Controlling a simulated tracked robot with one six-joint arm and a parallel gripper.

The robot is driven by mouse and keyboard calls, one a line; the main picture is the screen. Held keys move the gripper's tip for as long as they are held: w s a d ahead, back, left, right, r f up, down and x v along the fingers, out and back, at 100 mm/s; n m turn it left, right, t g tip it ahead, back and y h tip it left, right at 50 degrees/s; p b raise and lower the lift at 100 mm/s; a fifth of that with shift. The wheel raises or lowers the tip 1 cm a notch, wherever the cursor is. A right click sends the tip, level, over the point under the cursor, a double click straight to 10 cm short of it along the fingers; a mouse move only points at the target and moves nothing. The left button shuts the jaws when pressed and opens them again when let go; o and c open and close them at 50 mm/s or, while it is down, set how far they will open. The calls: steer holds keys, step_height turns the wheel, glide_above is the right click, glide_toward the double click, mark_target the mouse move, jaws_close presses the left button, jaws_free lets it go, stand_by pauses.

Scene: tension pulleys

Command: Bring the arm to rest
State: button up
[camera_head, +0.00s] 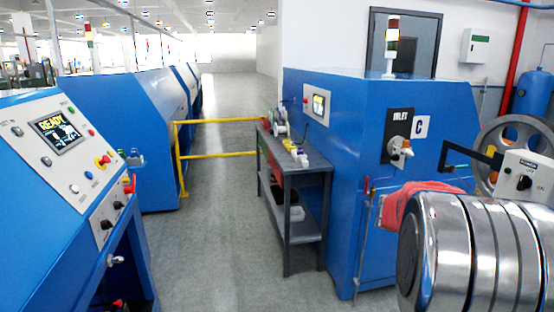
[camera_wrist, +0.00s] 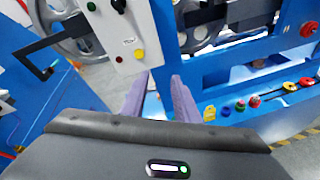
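My gripper (camera_wrist: 160,84) shows in the wrist view with two purple-grey fingers. The fingers are apart, with a gap between their tips and nothing seen held between them. The fingers point toward a blue machine frame (camera_wrist: 205,75) and stand just below a white control box (camera_wrist: 122,35) with a red, a yellow and a green button. I cannot tell whether the fingertips touch anything. My gripper is not visible in the head view.
A grey bench (camera_head: 294,163) stands beside the blue INLET cabinet (camera_head: 345,130). A READY console (camera_head: 60,150) is at left. Floor (camera_head: 220,240) between them is clear; a yellow rail (camera_head: 215,156) lies beyond. A shiny ribbed cylinder (camera_head: 450,250) fills the lower right. Several coloured knobs (camera_wrist: 240,104) line the frame.

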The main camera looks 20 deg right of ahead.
steer(key=s+a+f+m+t+y, duration=0.1)
steer(key=a+f+m+y, duration=0.2)
steer(key=a, duration=0.6)
steer(key=a+f+m+t+y, duration=0.2)
steer(key=a+f+m+y, duration=0.15)
steer(key=a, duration=0.55)
steer(key=s+a+f+m+t+y, duration=0.1)
steer(key=a+f+m+y, duration=0.2)
steer(key=a, duration=0.6)
steer(key=s+a+r+t+y, duration=0.1)
steer(key=a+t+y, duration=0.1)
steer(key=a, duration=1.1)
steer(key=s+a+r+t+y, duration=0.1)
steer(key=a+t+y, duration=0.1)
steer(key=a, duration=1.1)
steer(key=shift+s+a+r+m+t+y, duration=0.15)
steer(key=shift+s+r+m+t+y, duration=0.25)
steer(key=shift+t, duration=0.3)
